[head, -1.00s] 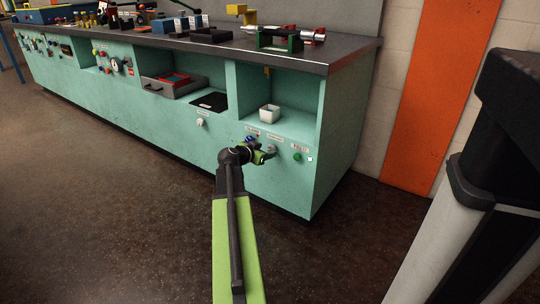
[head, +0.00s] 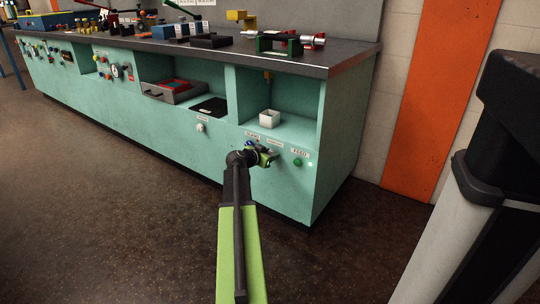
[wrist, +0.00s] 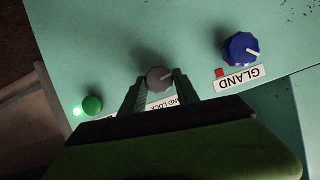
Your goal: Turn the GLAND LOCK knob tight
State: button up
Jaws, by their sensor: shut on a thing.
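The GLAND LOCK knob (wrist: 159,78) is grey and faceted with a pale pointer line, on the teal panel. In the wrist view my gripper (wrist: 159,86) has one finger on each side of it and is shut on it. The label beside it is partly hidden by my gripper, leaving "ND LOCK" readable. The pointer line points to the right and slightly up in the wrist view. In the head view my gripper (head: 268,156) is at the panel front and hides most of the knob.
A blue knob (wrist: 241,49) labelled GLAND sits beside it, with a red square mark. A green FEED button (head: 297,161) is on the other side, next to a lit green lamp (wrist: 77,111). The floor in front is clear.

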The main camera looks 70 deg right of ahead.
grip_shut()
jog(key=shift+s+m+t, duration=0.1)
jog(key=shift+m+t, duration=0.3)
jog(key=shift+m, duration=0.2)
jog(key=o, duration=1.2)
grip_release()
jog(key=shift+a, duration=0.1)
jog(key=p+v, duration=0.6)
jog(key=v, duration=1.1)
jog(key=shift+w+a, duration=0.1)
jog(key=shift+w, duration=0.1)
jog(key=shift+w, duration=0.1)
